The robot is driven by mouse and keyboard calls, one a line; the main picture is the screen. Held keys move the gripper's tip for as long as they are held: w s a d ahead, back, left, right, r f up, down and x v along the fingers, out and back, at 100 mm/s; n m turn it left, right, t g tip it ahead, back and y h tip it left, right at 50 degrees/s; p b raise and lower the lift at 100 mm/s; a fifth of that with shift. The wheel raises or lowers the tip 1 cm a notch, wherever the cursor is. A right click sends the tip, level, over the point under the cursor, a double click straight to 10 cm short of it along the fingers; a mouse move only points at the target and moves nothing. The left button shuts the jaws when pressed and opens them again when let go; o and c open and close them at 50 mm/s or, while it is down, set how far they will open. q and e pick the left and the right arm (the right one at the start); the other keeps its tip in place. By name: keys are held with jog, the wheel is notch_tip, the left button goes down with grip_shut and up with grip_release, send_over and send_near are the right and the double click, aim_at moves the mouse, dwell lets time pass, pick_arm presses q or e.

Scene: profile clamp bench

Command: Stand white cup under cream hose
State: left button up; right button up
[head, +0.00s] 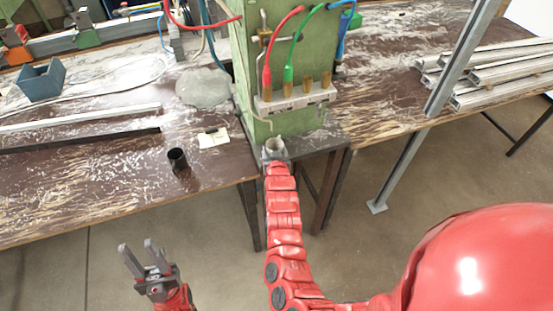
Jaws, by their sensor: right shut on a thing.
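The white cup (274,145) stands upright at the foot of the green cabinet, by the front edge of the bench. My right gripper (273,157) is shut on it from the near side and hides its lower part. A thin cream hose (256,121) bends across the lower cabinet front, with its end just above the cup in the picture. I cannot tell whether the cup is directly below that end or rests on the bench. My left gripper (141,257) is open and empty, in front of the bench at the lower left.
The green cabinet (283,65) carries red, green and blue hoses above a pale fitting strip (296,98). A black cup (177,160) and a white card (213,138) are on the left bench. A metal post (455,70) and stacked profiles (500,72) are at right.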

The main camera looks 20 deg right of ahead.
aim_at(272, 148)
jog(key=shift+w+f+b, duration=0.25)
jog(key=shift+w+b, duration=0.85)
jog(key=shift+b, duration=0.3)
jog(key=shift+w+r+b, duration=0.15)
jog(key=shift+w+b, duration=0.4)
jog(key=shift+b, duration=0.1)
jog(key=shift+f+b, duration=0.3)
jog(key=shift+b, duration=0.3)
jog(key=o, duration=1.4)
jog(key=shift+o, duration=0.2)
jog(key=shift+s+a, duration=0.1)
jog(key=shift+s, duration=0.05)
